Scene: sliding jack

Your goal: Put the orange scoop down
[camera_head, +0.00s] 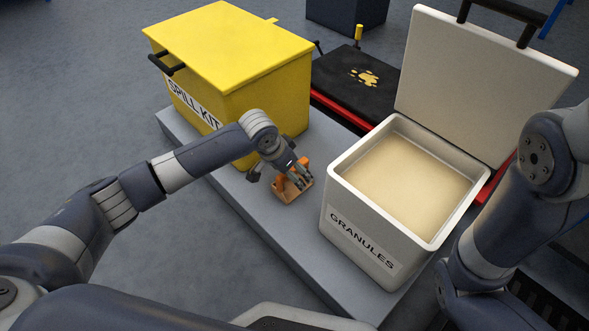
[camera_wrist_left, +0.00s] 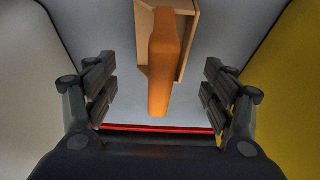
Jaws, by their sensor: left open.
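The orange scoop (camera_head: 291,188) rests on the grey platform (camera_head: 262,216) between the yellow box and the granules bin. In the left wrist view the scoop's orange handle (camera_wrist_left: 164,62) points down the picture, with its tan pan behind it. My left gripper (camera_head: 299,178) is over the scoop. In the left wrist view the left gripper's fingers (camera_wrist_left: 158,92) are spread wide, one on each side of the handle, with clear gaps to it. The scoop's contact with the platform is partly hidden by the fingers. My right arm shows at the right, but its gripper is out of view.
A yellow spill kit box (camera_head: 243,92) with a shut lid stands left of the scoop. A white granules bin (camera_head: 345,222) stands right of it, lid open, full of pale granules (camera_head: 408,185). A black and red unit (camera_head: 352,84) with a yellow spill lies behind.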

